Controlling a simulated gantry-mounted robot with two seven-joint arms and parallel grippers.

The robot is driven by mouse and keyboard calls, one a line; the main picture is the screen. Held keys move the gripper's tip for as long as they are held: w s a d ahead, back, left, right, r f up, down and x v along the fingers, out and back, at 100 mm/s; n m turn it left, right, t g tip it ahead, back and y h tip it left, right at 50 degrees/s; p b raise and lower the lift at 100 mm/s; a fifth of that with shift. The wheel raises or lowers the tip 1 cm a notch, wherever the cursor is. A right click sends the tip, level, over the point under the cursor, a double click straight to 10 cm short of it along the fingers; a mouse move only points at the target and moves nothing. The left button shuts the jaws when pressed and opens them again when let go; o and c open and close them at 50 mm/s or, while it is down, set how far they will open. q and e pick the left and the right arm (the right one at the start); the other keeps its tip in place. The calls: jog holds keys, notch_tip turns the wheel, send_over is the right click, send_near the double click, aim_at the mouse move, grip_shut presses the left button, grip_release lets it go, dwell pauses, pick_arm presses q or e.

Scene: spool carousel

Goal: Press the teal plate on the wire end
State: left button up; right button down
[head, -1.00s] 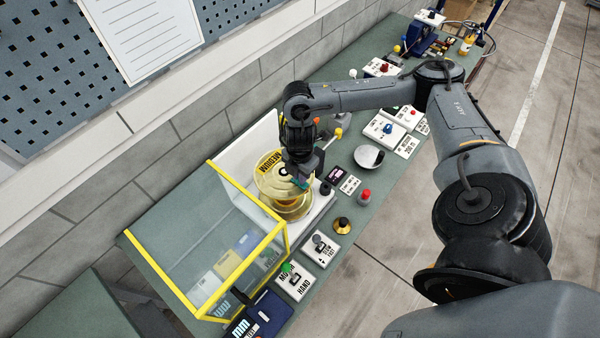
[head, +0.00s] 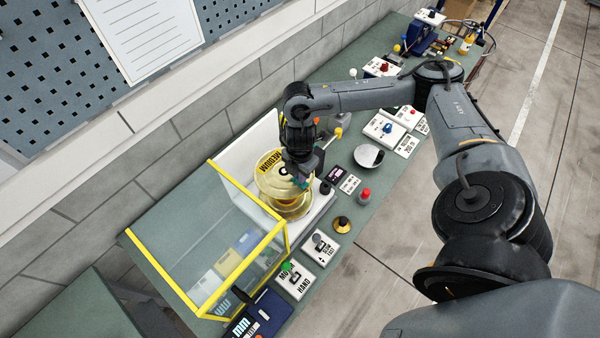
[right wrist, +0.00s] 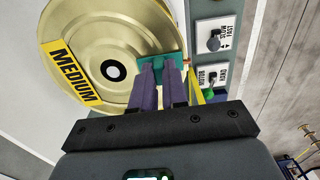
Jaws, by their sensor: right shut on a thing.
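My right gripper (right wrist: 160,75) is shut on the teal plate (right wrist: 176,60), which shows between and around its purple fingertips. The plate lies over the rim of the gold spool (right wrist: 105,30), which has a yellow "MEDIUM" label and a dark hub hole. In the head view the right gripper (head: 302,178) reaches down from above to the near-right edge of the spool (head: 270,185), with a bit of teal at its tip. I cannot tell whether the plate touches the spool. The wire end cannot be made out. My left gripper is not in view.
A round silver dish (head: 368,156) lies to the right. The grey wall is behind.

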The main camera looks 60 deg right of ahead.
jog(key=c, duration=0.6)
grip_release()
jog(key=shift+r, duration=0.1)
jog(key=shift+r+p, duration=0.35)
jog(key=shift+p, duration=0.15)
notch_tip(320, 180, up, 3)
jog(key=p, duration=0.3)
jog(key=shift+r, duration=0.15)
jog(key=shift+r+p, duration=0.55)
jog(key=shift+r, duration=0.35)
